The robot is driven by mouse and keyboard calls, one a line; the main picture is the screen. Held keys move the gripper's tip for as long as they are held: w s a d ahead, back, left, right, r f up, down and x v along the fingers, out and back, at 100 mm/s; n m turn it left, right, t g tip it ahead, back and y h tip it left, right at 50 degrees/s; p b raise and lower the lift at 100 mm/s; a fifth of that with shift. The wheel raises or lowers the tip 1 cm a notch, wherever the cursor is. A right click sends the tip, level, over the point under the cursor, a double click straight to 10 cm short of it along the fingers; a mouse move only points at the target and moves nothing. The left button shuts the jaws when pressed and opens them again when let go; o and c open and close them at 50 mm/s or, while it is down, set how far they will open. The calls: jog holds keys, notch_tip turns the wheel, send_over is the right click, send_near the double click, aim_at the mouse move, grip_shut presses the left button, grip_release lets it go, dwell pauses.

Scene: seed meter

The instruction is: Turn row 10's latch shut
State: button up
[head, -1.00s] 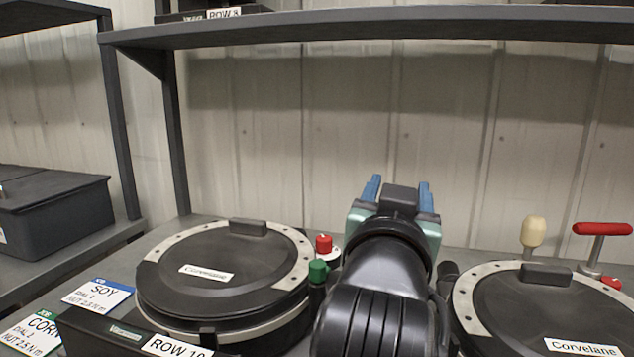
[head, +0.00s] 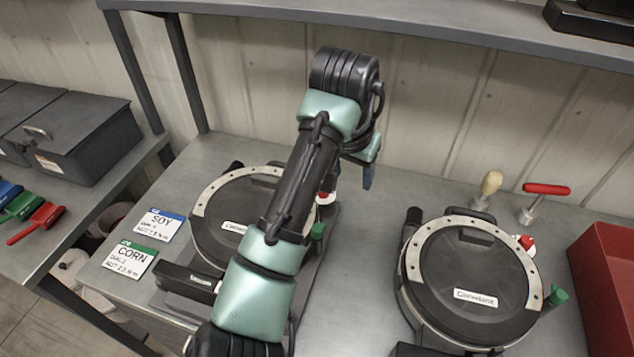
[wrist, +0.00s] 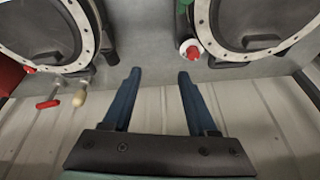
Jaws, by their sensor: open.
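Row 10's seed meter (head: 207,216), a black round housing with a pale drilled ring, stands at left in the head view, partly hidden by my arm. It also shows at the right of the wrist view (wrist: 204,22). A red knob on a white base (wrist: 190,48) and a green knob (head: 318,231) are at its side. I cannot tell which part is the latch. My gripper (wrist: 158,72) is open and empty, its blue fingers spread above the bench near the red knob, apart from it.
A second meter (head: 470,270) stands at right. Behind it are a wooden-handled tool (head: 491,182) and a red T-handle (head: 546,189). SOY (head: 160,225) and CORN (head: 130,260) cards lie left; a red bin (head: 610,285) is far right. A shelf (head: 400,30) overhangs the back.

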aim_at(318, 227)
jog(key=s+a+r+g+y+p, duration=0.1)
jog(key=s+a+r+g+p, duration=0.3)
jog(key=a+p, duration=0.2)
jog(key=shift+n, duration=0.3)
jog(key=f+p, duration=0.1)
jog(key=f, duration=0.5)
jog(key=f+p, duration=0.2)
jog(key=f, duration=0.4)
jog(key=shift+w+d+f, duration=0.15)
jog(key=shift+d+f, duration=0.05)
jog(key=shift+f, duration=0.2)
grip_shut()
